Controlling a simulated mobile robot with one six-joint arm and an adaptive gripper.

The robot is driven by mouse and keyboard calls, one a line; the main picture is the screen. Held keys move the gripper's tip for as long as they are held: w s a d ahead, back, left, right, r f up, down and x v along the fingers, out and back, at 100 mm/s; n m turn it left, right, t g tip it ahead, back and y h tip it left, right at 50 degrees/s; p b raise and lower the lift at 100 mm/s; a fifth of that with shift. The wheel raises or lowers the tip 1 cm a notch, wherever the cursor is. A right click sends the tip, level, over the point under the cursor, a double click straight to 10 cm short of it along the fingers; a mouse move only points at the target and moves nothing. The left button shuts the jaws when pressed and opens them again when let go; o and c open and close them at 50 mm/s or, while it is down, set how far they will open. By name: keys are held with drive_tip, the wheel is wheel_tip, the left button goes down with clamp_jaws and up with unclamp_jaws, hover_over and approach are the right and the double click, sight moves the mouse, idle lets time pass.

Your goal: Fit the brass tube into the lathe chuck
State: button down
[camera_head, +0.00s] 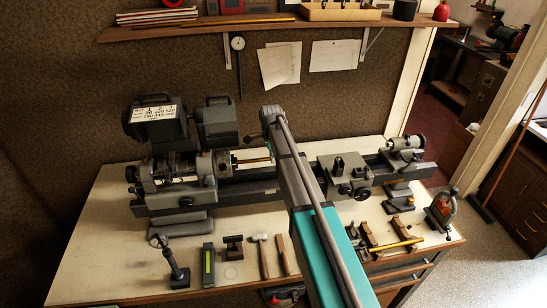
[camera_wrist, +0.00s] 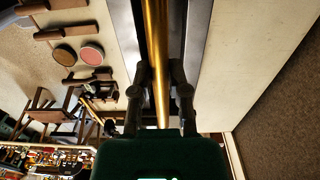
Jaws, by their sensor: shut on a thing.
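The brass tube (camera_wrist: 156,40) runs between the two fingers of my gripper (camera_wrist: 159,78) in the wrist view, and the gripper is shut on it. In the head view the tube (camera_head: 254,161) shows as a short, nearly level gold length above the lathe bed, just right of the lathe chuck (camera_head: 222,163). Its left end points at the chuck face. I cannot tell whether the end is inside the chuck or just short of it. My arm hides the right part of the tube, and the fingers are hard to make out in the head view.
The lathe carriage (camera_head: 343,172) and tailstock (camera_head: 405,150) stand to the right. Wooden supports with another brass piece (camera_head: 398,245) are at the front right. A hammer (camera_head: 261,254) and other hand tools lie along the bench front. A shelf (camera_head: 270,27) hangs above.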

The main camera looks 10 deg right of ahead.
drive_tip(key=shift+a, duration=3.7)
drive_tip(key=c, duration=0.5)
unclamp_jaws()
drive_tip(key=shift+c, duration=0.2)
drive_tip(key=shift+d, duration=0.1)
drive_tip(key=d, duration=1.5)
